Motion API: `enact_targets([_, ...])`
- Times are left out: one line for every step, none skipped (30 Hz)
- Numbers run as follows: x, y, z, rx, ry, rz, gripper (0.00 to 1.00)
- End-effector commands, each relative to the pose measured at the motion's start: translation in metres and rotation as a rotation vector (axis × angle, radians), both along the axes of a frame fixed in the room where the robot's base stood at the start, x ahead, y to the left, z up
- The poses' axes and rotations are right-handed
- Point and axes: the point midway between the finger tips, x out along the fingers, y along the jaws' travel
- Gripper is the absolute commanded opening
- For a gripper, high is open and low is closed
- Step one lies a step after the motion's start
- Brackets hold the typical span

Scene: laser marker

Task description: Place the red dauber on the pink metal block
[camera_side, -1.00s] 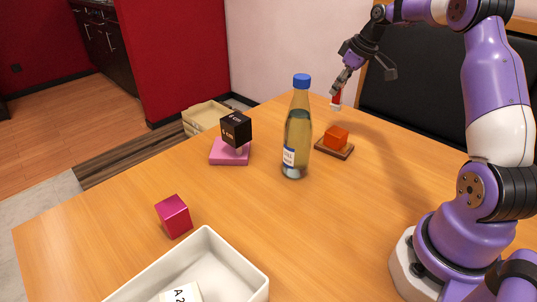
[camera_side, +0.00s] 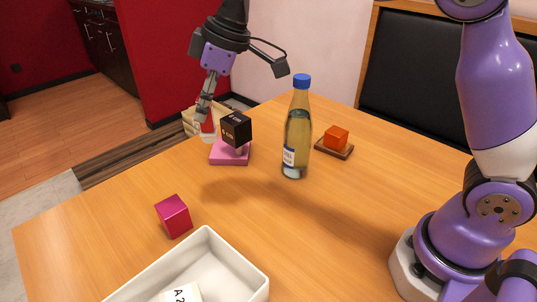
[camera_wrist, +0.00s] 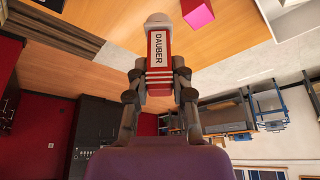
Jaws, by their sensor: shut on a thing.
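My gripper (camera_side: 206,103) is shut on the red dauber (camera_side: 208,127), which hangs below the fingers, well above the table and left of the black cube in the side view. In the wrist view the dauber (camera_wrist: 158,50), red with a white label reading "DAUBER" and a pale tip, sits between both fingers (camera_wrist: 159,76). The pink metal block (camera_side: 173,217) is a shiny magenta cube on the table, nearer the side camera than the dauber. It also shows at the top of the wrist view (camera_wrist: 198,12), apart from the dauber.
A black cube (camera_side: 236,128) stands above a pink base (camera_side: 229,157). A tall bottle (camera_side: 297,140) with a blue cap is right of it. An orange block (camera_side: 336,137) sits on a brown base (camera_side: 334,151). A white tray (camera_side: 238,262) is at the front.

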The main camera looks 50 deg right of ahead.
Motion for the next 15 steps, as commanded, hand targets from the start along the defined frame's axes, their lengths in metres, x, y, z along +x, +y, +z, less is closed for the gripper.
enact_targets([-0.012,0.031,0.004,0.001,-0.002,0.069,0.0])
enact_targets([-0.019,0.047,0.006,0.0,-0.002,0.104,0.0])
enact_targets([-0.03,0.066,0.009,0.0,-0.002,0.15,0.0])
enact_targets([-0.038,0.08,0.011,0.001,-0.004,0.18,0.0])
enact_targets([-0.045,0.092,0.013,0.002,-0.004,0.21,0.0])
enact_targets([-0.056,0.107,0.015,0.003,-0.005,0.247,0.0])
enact_targets([-0.063,0.117,0.016,0.002,-0.005,0.271,0.0])
enact_targets([-0.07,0.125,0.018,0.002,-0.004,0.294,0.0])
enact_targets([-0.078,0.135,0.019,0.002,-0.004,0.319,0.0])
enact_targets([-0.084,0.141,0.02,0.003,-0.004,0.335,0.0])
enact_targets([-0.088,0.146,0.021,0.003,-0.004,0.349,0.0])
enact_targets([-0.093,0.151,0.022,0.003,-0.004,0.364,0.0])
enact_targets([-0.096,0.154,0.022,0.003,-0.004,0.372,0.0])
enact_targets([-0.097,0.156,0.022,0.003,-0.003,0.378,0.0])
enact_targets([-0.097,0.157,0.02,0.002,-0.003,0.384,0.0])
